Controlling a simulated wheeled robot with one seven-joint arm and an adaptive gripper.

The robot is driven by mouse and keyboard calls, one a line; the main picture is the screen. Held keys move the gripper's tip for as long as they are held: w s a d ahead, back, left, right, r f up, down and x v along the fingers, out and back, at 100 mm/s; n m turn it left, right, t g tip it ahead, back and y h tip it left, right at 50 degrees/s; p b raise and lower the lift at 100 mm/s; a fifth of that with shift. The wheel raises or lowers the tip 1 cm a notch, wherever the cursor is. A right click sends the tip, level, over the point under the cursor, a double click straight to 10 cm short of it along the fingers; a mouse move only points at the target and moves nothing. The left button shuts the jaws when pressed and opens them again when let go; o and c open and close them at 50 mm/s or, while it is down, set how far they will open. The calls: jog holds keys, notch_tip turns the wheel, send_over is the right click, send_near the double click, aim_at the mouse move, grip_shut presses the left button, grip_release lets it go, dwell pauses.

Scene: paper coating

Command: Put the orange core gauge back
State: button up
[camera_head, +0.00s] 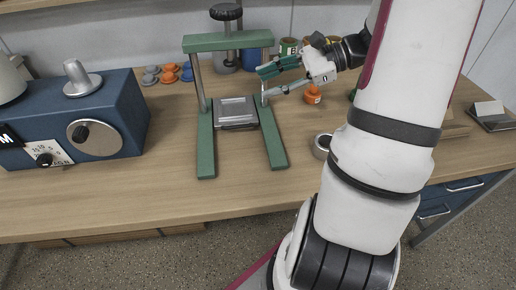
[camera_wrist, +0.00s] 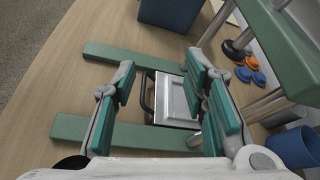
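My gripper (camera_head: 266,82) is open, beside the right post of the green frame in the head view. In the wrist view my gripper (camera_wrist: 165,92) has its two teal-padded fingers wide apart, with nothing held between them. A small orange cylinder with a label (camera_head: 312,94) stands on the table just right of and below the gripper in the head view. I cannot tell which orange piece is the core gauge.
The green press frame (camera_head: 206,150) stands mid-table around a grey metal plate (camera_head: 235,112). A blue machine (camera_head: 120,110) with dials is at left. A metal ring (camera_head: 322,146) lies right of the frame. Jars (camera_head: 289,46) stand behind the gripper. The front table strip is clear.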

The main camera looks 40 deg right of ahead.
jog(key=s+a+r+n+g+h, duration=0.1)
jog(key=s+a+r+n+g, duration=0.15)
jog(key=a+n+g, duration=0.4)
jog(key=s+a+r+n+g+h, duration=0.15)
jog(key=s+a+n, duration=0.25)
jog(key=a, duration=0.6)
jog(key=s+a+n+t+h, duration=0.2)
jog(key=s+n+h, duration=0.6)
jog(key=s+n, duration=0.2)
jog(key=shift+s+a+n, duration=0.35)
jog(key=shift+a+n, duration=0.05)
jog(key=shift+n, duration=0.15)
jog(key=shift+r, duration=0.15)
